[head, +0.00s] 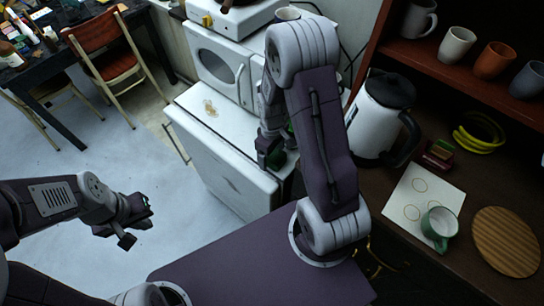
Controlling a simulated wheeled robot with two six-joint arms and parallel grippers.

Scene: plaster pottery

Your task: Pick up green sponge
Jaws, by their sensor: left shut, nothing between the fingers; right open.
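My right gripper (276,152) is open, pointing down over the edge of the white fridge, well left of that block. Green shows between and beside its fingers; I cannot tell whether that is finger pads or an object behind. My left gripper (136,220) is shut and empty above the floor at left, with a green patch at its tip.
A white kettle (373,118) with a black handle stands on the counter. Near it are a green mug (438,226) on a white sheet (409,192), a round wooden board (506,241) and a yellow coil (479,134). Mugs line the shelf (450,75). A white fridge (215,108) stands left.

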